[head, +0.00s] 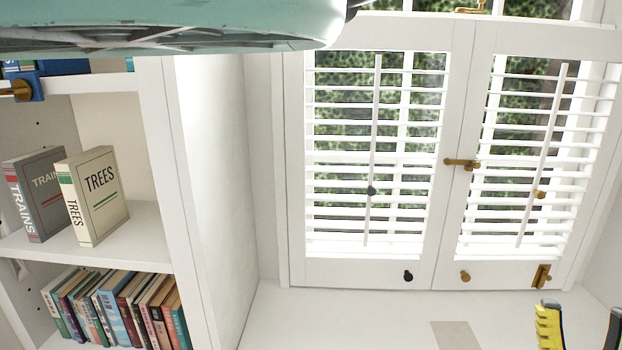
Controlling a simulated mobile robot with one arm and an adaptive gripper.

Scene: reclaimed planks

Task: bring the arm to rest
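My gripper (583,326) shows only in part at the bottom right corner of the head view. One finger is yellow and ribbed with a black edge, and the other is dark and cut by the frame. The two fingers stand apart with nothing visible between them. The rest of the arm is out of view.
A white shelf unit (188,200) with books, including a cream TREES book (100,195), stands left. White shutters (455,200) with small knobs and latches cover the window behind. A teal ribbed shape (170,30), unclear what, fills the top left. Pale surface below looks mostly clear.

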